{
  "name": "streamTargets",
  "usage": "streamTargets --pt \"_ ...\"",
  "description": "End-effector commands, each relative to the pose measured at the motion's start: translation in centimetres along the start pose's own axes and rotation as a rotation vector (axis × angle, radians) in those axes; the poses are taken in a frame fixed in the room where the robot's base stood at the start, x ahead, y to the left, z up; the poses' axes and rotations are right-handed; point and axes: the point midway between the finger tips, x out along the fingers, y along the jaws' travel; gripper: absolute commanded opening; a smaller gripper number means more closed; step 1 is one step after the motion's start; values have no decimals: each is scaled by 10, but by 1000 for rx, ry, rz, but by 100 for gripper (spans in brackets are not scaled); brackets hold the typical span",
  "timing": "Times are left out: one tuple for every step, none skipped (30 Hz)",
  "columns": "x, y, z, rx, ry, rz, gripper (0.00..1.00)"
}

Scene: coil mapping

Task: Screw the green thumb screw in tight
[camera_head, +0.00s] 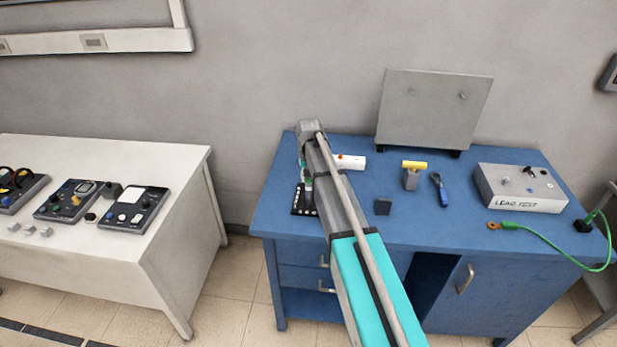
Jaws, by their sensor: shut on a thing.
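My arm reaches over the blue bench (400,222), and its far end bends down at the bench's left side. My gripper (308,184) is small and partly hidden by my own arm link. It points down just above a black board (299,207) with light dots. It is shut on what seems to be the green thumb screw, of which only a trace of green shows. The screw's thread and its seat are hidden, so I cannot tell how deep it sits.
On the bench stand a white cylinder (352,162), a dark block (383,206), a yellow-topped grey tool (411,177), a blue tool (438,192) and a lead test box (521,189) with a green cable (548,240). A grey panel (434,110) stands behind. A white table (170,180) with instruments is left.

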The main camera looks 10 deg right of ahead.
Motion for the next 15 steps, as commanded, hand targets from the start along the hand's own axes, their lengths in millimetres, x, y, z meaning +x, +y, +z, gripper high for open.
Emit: streamTargets --pt "0 0 -1 30 1 0 0" --pt "0 0 -1 51 2 0 0" --pt "0 0 -1 82 2 0 0" --pt "0 0 -1 78 2 0 40" --pt "-1 0 -1 76 2 0 45" --pt "-1 0 -1 76 2 0 53" --pt "-1 0 -1 75 2 0 58" --pt "-1 0 -1 75 2 0 64" --pt "-1 0 -1 75 2 0 71" --pt "-1 0 -1 75 2 0 74" --pt "-1 0 -1 75 2 0 74" --pt "-1 0 -1 74 2 0 74" --pt "-1 0 -1 74 2 0 74" --pt "0 0 -1 74 2 0 74" --pt "0 0 -1 74 1 0 74"
